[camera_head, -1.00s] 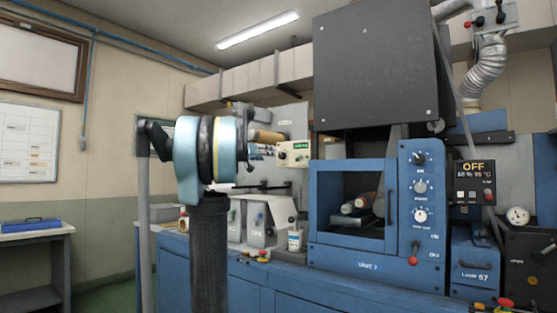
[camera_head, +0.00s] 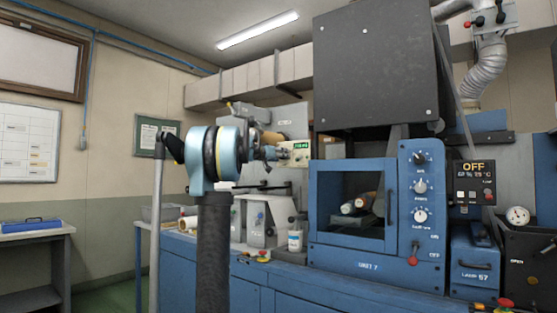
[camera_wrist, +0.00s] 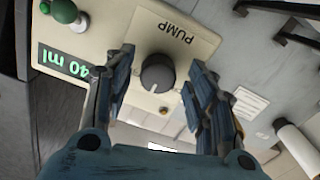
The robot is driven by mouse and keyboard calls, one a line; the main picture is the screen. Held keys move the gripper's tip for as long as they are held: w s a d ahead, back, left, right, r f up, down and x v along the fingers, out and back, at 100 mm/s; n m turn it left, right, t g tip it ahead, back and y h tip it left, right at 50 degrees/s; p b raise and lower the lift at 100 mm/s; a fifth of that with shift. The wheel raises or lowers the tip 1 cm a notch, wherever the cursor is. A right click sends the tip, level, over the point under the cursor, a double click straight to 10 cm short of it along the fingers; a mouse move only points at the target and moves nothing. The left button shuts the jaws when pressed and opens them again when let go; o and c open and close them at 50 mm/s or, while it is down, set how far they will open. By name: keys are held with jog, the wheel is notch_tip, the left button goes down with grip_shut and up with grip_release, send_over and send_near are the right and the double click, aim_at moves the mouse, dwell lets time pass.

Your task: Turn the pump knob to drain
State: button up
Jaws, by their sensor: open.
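The pump knob (camera_wrist: 157,73) is a dark grey dial with a light pointer mark on a cream panel (camera_wrist: 150,35) labelled PUMP. In the wrist view it lies between the two open fingers of my gripper (camera_wrist: 157,90), apart from both. I cannot tell how deep the fingers reach around it. A green display (camera_wrist: 65,63) reading 40 ml and a green knob (camera_wrist: 66,12) sit beside it. In the head view my gripper (camera_head: 280,153) is at the panel (camera_head: 298,154), and the knob is hidden there.
A blue cabinet (camera_head: 352,255) with a window and a column of dials (camera_head: 420,187) stands to the right. A white bottle (camera_head: 295,241) stands on the bench below. A black handle (camera_wrist: 285,8) and a white cylinder (camera_wrist: 295,145) lie right of my gripper in the wrist view.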

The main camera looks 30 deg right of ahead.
jog(key=c, duration=1.1)
jog(key=shift+o, duration=0.2)
jog(key=shift+w, duration=0.1)
jog(key=shift+n, duration=0.4)
jog(key=shift+w+a+f+n, duration=0.1)
jog(key=shift+a+n, duration=0.05)
jog(key=shift+n, duration=4.05)
